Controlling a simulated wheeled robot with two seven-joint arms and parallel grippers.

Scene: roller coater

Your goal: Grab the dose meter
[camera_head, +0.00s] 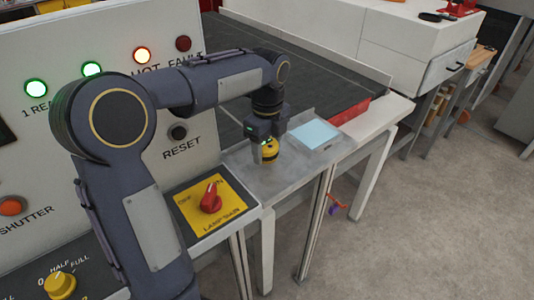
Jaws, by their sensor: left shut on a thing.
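The dose meter (269,151) looks like a small rounded yellow and black thing. It is low over a grey metal shelf (243,172) beside the machine's panel; I cannot tell if it touches the shelf. My left gripper (268,143) reaches down from above and is shut on the dose meter, hiding its top. My right gripper does not show.
A light blue pad (315,134) lies right of the dose meter on the shelf. A yellow plate with a red rotary switch (211,198) is in front. The control panel (120,40) with lit lamps stands behind my left arm. A dark conveyor bed (300,65) lies beyond. Open floor is at right.

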